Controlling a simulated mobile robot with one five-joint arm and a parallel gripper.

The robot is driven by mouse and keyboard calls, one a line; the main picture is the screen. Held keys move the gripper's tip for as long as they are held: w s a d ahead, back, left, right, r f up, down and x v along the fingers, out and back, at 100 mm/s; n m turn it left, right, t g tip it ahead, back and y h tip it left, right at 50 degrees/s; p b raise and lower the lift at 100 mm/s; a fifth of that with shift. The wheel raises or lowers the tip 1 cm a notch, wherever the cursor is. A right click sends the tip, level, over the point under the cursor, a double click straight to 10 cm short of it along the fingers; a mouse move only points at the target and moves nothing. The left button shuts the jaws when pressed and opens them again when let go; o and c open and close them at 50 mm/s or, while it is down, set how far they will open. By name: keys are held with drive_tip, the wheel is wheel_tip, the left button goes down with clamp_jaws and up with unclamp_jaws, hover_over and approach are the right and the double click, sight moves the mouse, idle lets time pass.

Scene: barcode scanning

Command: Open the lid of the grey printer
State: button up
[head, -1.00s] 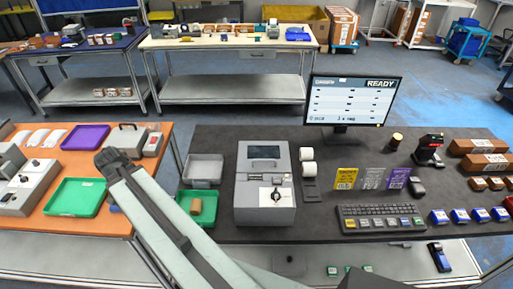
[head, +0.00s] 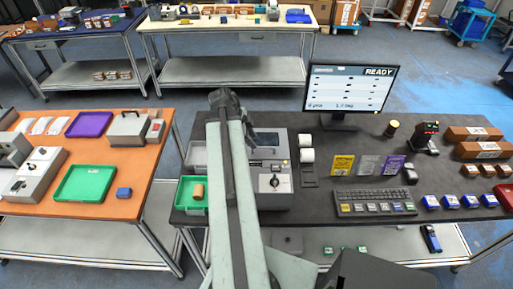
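The grey printer (head: 274,179) stands on the dark table in the head view, left of the keyboard.
A green tray with a brown item (head: 198,192) and a grey tray (head: 196,156) lie left of the printer, partly behind my arm. White rolls (head: 306,148), a keyboard (head: 374,202) and a monitor (head: 350,88) stand to the right. An orange table (head: 100,150) is at the left.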

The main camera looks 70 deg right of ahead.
drive_tip(key=b+x, duration=0.2)
drive_tip(key=x, duration=0.2)
drive_tip(key=shift+f+b, duration=0.25)
drive_tip(key=shift+b, duration=0.1)
drive_tip(key=shift+r, duration=0.15)
clamp_jaws()
drive_tip(key=shift+d+r, duration=0.1)
idle(0.8)
